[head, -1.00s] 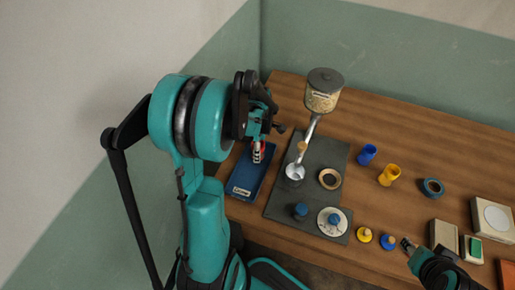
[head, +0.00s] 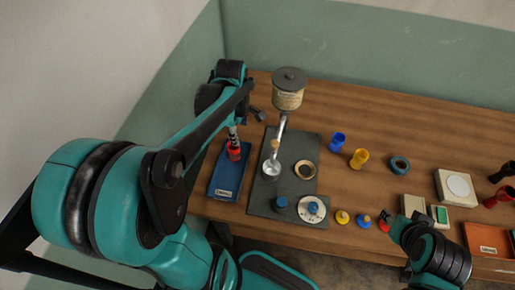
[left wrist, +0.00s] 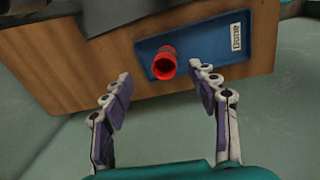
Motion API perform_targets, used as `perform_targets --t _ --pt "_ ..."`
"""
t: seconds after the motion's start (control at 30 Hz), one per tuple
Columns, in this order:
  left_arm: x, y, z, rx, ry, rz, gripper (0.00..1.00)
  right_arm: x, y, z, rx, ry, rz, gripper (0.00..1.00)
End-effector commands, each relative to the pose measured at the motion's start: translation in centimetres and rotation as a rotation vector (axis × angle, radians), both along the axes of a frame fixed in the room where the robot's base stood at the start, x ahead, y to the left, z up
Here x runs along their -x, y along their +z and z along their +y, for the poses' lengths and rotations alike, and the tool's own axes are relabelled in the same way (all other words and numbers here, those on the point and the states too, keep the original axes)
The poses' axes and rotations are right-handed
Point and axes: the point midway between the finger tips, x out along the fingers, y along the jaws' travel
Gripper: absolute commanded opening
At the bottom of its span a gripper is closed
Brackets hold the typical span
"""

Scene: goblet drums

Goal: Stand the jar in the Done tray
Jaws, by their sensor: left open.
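The jar looks like a red, open-mouthed vessel (head: 234,152). It stands, seemingly upright, in the blue tray (head: 216,180) at the table's left end.
A dark mat (head: 262,192) beside the tray bears a hopper stand (head: 287,98), a ring and a dial. Blue (head: 337,141) and yellow (head: 359,158) vessels stand right of it. A scale (head: 457,187), an orange-red tray (head: 485,236) and a red vessel (head: 499,196) are at right.

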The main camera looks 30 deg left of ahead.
Motion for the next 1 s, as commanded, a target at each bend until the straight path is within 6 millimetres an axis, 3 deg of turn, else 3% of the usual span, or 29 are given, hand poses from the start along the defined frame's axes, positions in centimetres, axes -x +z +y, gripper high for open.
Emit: perform_targets --t 0.03,0.2,0.4,0.5,0.7,1.0 --pt "0.8 0.9 -2.0 -0.029 -0.158 -0.036 0.59 0.0 0.0 0.0 0.0 0.0 0.0 0.4" --pt "3.1 3.0 -7.5 -0.193 -0.764 -0.171 0.59 0.0 0.0 0.0 0.0 0.0 0.0 0.4" --pt "5.7 3.7 -12.1 -0.427 -1.343 -0.285 0.59 0.0 0.0 0.0 0.0 0.0 0.0 0.4" --pt "6.5 3.7 -13.5 -0.523 -1.53 -0.315 0.59 0.0 0.0 0.0 0.0 0.0 0.0 0.4" --pt "7.1 3.7 -14.4 -0.61 -1.679 -0.335 0.59 0.0 0.0 0.0 0.0 0.0 0.0 0.4" --pt "7.1 3.7 -14.4 -0.611 -1.681 -0.333 0.59 0.0 0.0 0.0 0.0 0.0 0.0 0.4"
